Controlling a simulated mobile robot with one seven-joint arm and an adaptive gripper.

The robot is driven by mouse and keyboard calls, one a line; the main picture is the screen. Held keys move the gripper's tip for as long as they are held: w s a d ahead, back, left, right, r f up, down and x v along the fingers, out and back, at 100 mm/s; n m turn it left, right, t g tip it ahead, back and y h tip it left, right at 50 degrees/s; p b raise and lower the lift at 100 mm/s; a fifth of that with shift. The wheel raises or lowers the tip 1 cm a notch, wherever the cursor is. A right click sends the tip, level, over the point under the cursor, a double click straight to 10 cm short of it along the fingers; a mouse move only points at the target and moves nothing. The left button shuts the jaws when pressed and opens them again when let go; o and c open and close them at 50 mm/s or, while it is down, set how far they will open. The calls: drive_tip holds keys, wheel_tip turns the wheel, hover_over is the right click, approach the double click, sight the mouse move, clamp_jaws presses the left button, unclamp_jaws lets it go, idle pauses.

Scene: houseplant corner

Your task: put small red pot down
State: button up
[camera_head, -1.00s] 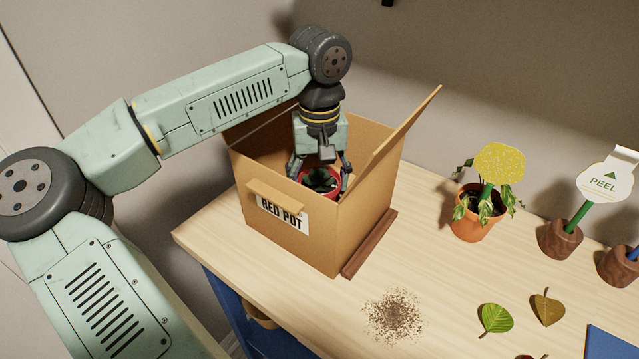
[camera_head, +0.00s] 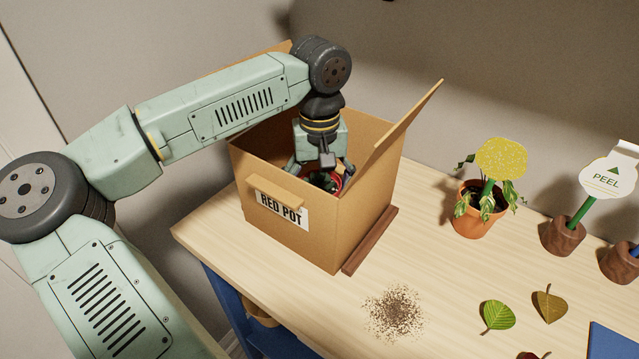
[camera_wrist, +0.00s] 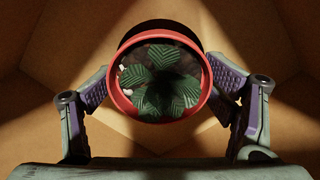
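The small red pot (camera_wrist: 112,100) holds dark soil and a plant with dark green leaves (camera_wrist: 160,80). In the head view only a bit of its red rim (camera_head: 345,181) and some leaves show inside the open cardboard box (camera_head: 315,235), which is labelled RED POT (camera_head: 282,211). My gripper (camera_head: 321,166) reaches down into the box from above. In the wrist view its fingers (camera_wrist: 159,82) close on the pot from both sides, at the rim. The pot looks upright. The box's front wall hides its base, so I cannot tell whether it touches the box floor.
A box flap (camera_head: 392,138) stands up at the right. A brown wooden strip (camera_head: 370,240) lies along the box's right side. Spilled soil (camera_head: 395,312), leaves (camera_head: 497,316), an orange potted plant (camera_head: 480,210) and a PEEL sign (camera_head: 611,178) are farther right on the table.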

drive_tip(key=shift+o, duration=1.1)
drive_tip(key=shift+f, duration=0.15)
drive_tip(key=shift+r, duration=0.35)
wheel_tip(320, 180, up, 13)
